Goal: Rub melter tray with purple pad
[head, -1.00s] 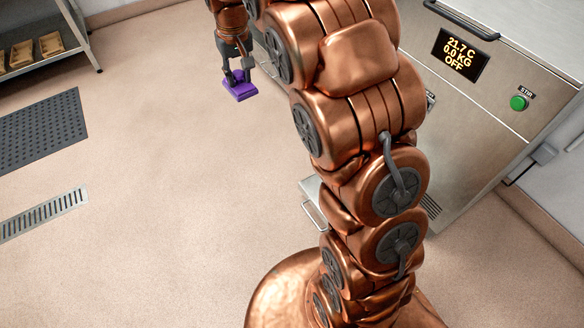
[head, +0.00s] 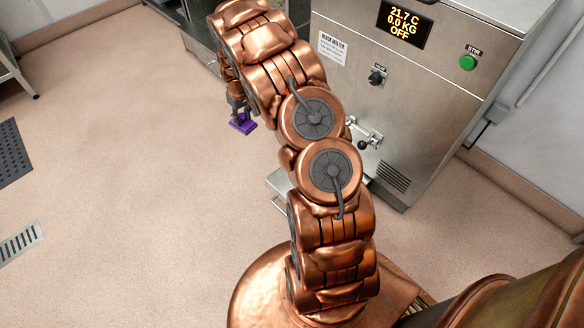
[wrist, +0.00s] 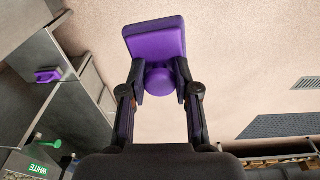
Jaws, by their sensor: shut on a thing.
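My gripper (head: 238,104) is shut on the purple pad (head: 243,124) and holds it in the air above the floor, left of my arm. In the wrist view the pad (wrist: 155,38) has a flat square face and a round knob between the fingertips (wrist: 163,84). The block melter (head: 400,95) is a steel cabinet with a lit display reading 21.7 C, 0.0 KG, OFF. A pale metal tray (head: 277,181) sticks out low at its front. My arm hides most of the tray. The pad is apart from it, further up in the picture.
A tap (head: 364,137) juts from the melter's front. A second purple item (wrist: 47,75) and a green brush (wrist: 46,142) show against grey surfaces in the wrist view. A dark floor mat (head: 12,152) and drain grate (head: 20,243) lie left. The floor between is clear.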

